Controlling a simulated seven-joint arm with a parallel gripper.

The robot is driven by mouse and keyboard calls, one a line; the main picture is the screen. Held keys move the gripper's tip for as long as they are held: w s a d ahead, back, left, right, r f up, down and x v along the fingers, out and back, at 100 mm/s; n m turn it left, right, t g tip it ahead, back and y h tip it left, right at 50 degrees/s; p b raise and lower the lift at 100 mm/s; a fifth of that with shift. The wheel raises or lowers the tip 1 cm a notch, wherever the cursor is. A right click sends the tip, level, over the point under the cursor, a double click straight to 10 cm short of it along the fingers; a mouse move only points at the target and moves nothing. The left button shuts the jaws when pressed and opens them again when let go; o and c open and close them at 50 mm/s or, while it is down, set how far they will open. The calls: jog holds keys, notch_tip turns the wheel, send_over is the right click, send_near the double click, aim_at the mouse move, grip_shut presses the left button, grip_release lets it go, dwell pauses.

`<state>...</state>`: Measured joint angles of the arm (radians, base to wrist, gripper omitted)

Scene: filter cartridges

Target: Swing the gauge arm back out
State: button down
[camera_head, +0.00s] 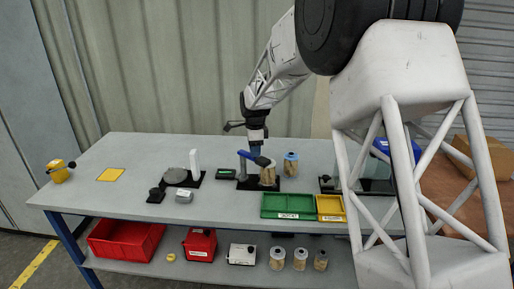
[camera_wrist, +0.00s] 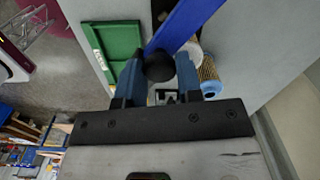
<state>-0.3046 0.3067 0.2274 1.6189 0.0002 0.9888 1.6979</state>
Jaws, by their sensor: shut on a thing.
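The gauge arm (camera_head: 248,155) is a blue bar on a post of a black base (camera_head: 244,185), in the middle of the table. In the wrist view the blue bar (camera_wrist: 187,22) runs to the upper right from a round black knob (camera_wrist: 159,67). My gripper (camera_wrist: 158,72) is shut on this knob, with one blue finger on each side. In the head view my gripper (camera_head: 257,152) reaches down to the bar from above. A tan pleated filter cartridge (camera_head: 268,176) stands on the base, close to the knob end; its top is partly hidden.
A blue-capped cartridge (camera_head: 291,165) stands just right of the gauge. Green (camera_head: 287,214) and yellow (camera_head: 331,216) trays lie at the front edge. A small dark green box (camera_head: 222,174) and a fixture with a white post (camera_head: 195,163) are to the left.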

jog(key=shift+s+a+m, duration=0.45)
jog(key=shift+a+m, duration=0.4)
jog(key=shift+m, duration=1)
jog(key=shift+s+a+m, duration=0.45)
jog(key=shift+a+m, duration=0.4)
jog(key=shift+m, duration=0.95)
jog(key=shift+s+a+m, duration=0.45)
jog(key=shift+a+m, duration=0.4)
jog(key=shift+m, duration=1)
jog(key=c, duration=0.8)
grip_release()
jog(key=shift+r, duration=0.15)
jog(key=shift+r, duration=3.8)
